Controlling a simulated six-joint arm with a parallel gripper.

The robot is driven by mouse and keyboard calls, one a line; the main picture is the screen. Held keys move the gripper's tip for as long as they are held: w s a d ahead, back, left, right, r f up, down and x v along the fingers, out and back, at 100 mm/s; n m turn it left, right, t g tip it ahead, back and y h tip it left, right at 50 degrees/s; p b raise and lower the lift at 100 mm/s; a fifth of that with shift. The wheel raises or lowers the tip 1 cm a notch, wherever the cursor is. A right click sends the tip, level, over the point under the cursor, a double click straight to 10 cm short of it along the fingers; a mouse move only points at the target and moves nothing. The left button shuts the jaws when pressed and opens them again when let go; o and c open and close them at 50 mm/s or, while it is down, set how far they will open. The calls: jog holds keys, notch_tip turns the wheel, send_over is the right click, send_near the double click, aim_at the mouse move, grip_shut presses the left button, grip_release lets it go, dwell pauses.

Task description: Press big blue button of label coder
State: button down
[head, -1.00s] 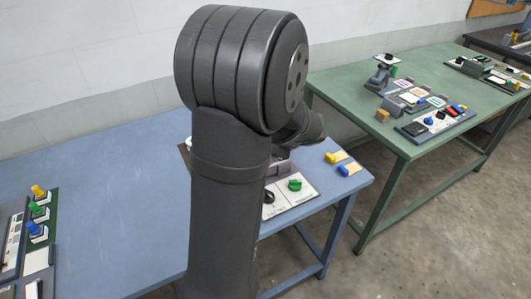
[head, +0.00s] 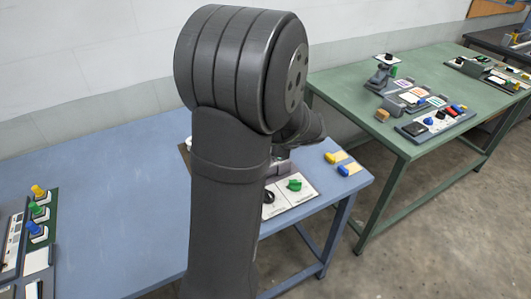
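My gripper is hidden behind my own large dark arm, which fills the middle of the head view. I cannot tell which device is the label coder. A blue button (head: 37,229) stands on a panel at the left edge of the blue table, in a row with a green and a yellow one. Smaller blue controls (head: 429,121) show on the far green table. Nothing in view is seen touching any of these.
The blue table (head: 110,170) has a wide bare area left of my arm. A white panel with a green knob (head: 294,185) and a black knob lies right of my arm, partly hidden by it. A green table (head: 350,85) with several devices stands beyond a floor gap.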

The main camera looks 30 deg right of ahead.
jog(key=shift+f, duration=0.15)
dwell(0.5)
jog(key=shift+f, duration=0.3)
jog(key=shift+f, duration=0.75)
dwell(0.8)
jog(key=shift+r, duration=0.1)
dwell(0.3)
jog(key=shift+r, duration=1.1)
jog(key=shift+r, duration=2.5)
